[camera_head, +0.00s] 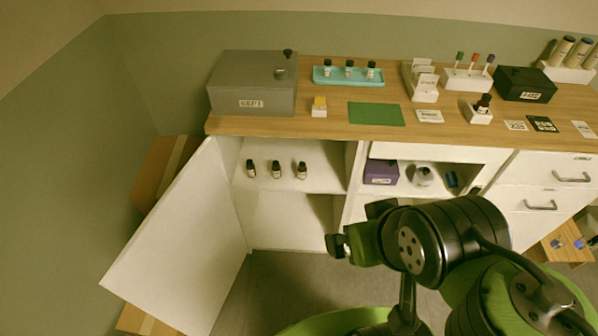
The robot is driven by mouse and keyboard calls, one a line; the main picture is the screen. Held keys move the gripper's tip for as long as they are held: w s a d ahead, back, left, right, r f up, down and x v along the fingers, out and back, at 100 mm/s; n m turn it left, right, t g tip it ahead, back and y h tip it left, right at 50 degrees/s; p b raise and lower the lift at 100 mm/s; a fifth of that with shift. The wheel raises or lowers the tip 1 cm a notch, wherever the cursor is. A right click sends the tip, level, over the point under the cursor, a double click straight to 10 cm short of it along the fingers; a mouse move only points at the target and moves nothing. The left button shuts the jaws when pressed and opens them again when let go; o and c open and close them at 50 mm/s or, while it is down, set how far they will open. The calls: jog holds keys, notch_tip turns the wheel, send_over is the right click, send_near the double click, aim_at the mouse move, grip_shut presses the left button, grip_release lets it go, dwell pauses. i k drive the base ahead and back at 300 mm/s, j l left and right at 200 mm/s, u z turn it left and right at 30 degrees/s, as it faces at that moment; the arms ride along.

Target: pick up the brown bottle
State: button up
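Several small dark bottles are in view, and their exact colours are hard to tell. Three stand upright in a row on the shelf of the open cabinet: a left one (251,168), a middle one (276,169) and a right one (302,170). Three more stand on a teal tray (322,80) on the counter. One reddish-brown bottle (485,101) stands in a white holder (479,116) at the right. My gripper (338,246) is in front of the cabinet, below and right of the shelf row and apart from it. Its fingers are too small to read.
The white cabinet door (180,245) stands open at the left. A grey box (252,85), a green mat (376,113) and a black box (525,84) are on the counter (330,128). A purple box (381,172) sits in the compartment to the right.

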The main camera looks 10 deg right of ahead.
aim_at(301, 169)
jog(key=i+u, duration=0.15)
jog(key=u, duration=0.3)
jog(key=i+l+u, duration=0.1)
jog(key=u, duration=0.3)
jog(key=i+l+u, duration=0.1)
jog(key=l+u, duration=0.15)
jog(key=u, duration=0.2)
jog(key=i+l+u, duration=0.1)
jog(key=u, duration=0.3)
jog(key=l, duration=0.1)
